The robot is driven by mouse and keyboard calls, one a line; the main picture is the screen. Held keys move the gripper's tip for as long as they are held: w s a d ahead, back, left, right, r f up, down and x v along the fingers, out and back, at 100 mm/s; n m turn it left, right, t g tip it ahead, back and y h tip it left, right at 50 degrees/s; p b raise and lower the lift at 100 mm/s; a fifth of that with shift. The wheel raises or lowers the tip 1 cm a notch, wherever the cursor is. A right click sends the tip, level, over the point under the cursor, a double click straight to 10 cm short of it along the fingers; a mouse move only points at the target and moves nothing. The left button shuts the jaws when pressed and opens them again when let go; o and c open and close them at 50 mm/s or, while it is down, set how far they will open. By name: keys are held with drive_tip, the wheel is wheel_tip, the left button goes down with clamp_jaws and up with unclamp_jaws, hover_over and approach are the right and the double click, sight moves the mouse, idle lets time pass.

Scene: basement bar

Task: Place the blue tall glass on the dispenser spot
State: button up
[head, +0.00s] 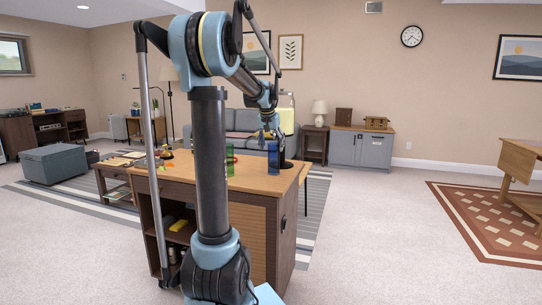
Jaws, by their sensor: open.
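The blue tall glass (273,159) stands upright on the wooden bar counter (258,181), near its right end. A drink dispenser (286,120) with pale yellow liquid stands just behind and to the right of it, with a dark base. The dispenser spot is not clearly made out; the glass and the dispenser's base crowd that area. My gripper (268,136) is open, just above the blue glass and in front of the dispenser. It is small in view, and I cannot tell whether its fingers touch the glass.
A green glass (230,160) stands on the counter left of the blue glass, partly hidden by my arm. Small colored items (166,154) lie at the counter's left end. Open shelves below hold a yellow item (178,225). Carpeted floor right of the counter is free.

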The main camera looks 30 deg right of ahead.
drive_tip(key=v, duration=0.4)
drive_tip(key=shift+a, duration=0.15)
drive_tip(key=s+a+f+n+y, duration=0.1)
drive_tip(key=s+a+f, duration=0.15)
drive_tip(key=a, duration=0.55)
drive_tip(key=s+a+f+n, duration=0.2)
drive_tip(key=s+a, duration=0.1)
drive_tip(key=a, duration=0.6)
drive_tip(key=s+a+f+n+y, duration=0.1)
drive_tip(key=s+a+f, duration=0.2)
drive_tip(key=a, duration=0.5)
drive_tip(key=s+a+f+n+y, duration=0.1)
drive_tip(key=s+a+f+n, duration=0.5)
drive_tip(key=s+a+f, duration=1.1)
drive_tip(key=s, duration=0.3)
drive_tip(key=shift+f+g+y, duration=0.3)
drive_tip(key=shift+f+g, duration=0.05)
drive_tip(key=shift+g, duration=0.05)
drive_tip(key=shift+w, duration=0.1)
